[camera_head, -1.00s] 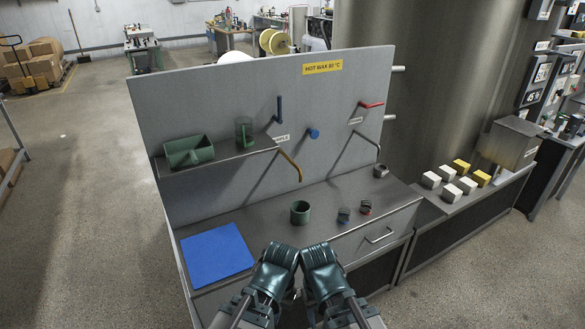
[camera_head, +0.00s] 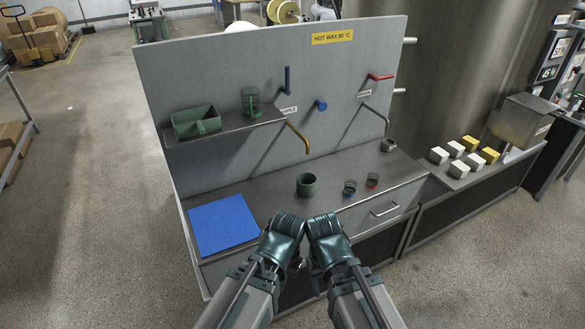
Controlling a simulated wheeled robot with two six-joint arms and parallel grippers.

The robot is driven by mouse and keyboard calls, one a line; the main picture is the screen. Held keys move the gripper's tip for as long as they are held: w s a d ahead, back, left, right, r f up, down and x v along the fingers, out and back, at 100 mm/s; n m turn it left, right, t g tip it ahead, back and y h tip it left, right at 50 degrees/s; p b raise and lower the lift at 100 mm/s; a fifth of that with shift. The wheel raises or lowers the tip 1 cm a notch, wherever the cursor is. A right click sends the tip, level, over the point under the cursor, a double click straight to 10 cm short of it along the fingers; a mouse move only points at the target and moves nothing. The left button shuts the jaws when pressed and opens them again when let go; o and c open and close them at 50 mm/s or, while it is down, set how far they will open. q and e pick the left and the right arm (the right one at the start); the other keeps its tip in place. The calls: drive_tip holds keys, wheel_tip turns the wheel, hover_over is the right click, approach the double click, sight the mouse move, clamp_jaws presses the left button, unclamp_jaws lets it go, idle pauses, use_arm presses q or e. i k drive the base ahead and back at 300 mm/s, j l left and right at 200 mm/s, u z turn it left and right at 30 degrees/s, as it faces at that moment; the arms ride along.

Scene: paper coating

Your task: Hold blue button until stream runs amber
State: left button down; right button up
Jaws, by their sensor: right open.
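The round blue button (camera_head: 321,105) stands out from the upright grey panel (camera_head: 220,75). A yellow-brown curved spout (camera_head: 299,138) hangs to its lower left, beside a small label partly hidden by the shelf area. No stream shows from this spout. A green cup (camera_head: 306,184) stands upright on the counter roughly below the spout. My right gripper (camera_head: 323,220) is open in front of the counter, below and well apart from the button. My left gripper (camera_head: 290,220) is close beside it, with its fingers too unclear to judge. Neither visibly holds anything.
A blue lever (camera_head: 287,80) and a red lever (camera_head: 381,77) jut from the panel, with a grey spout (camera_head: 377,115).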

sight(322, 107)
drive_tip(key=i+z, duration=0.1)
drive_tip(key=i, duration=1.2)
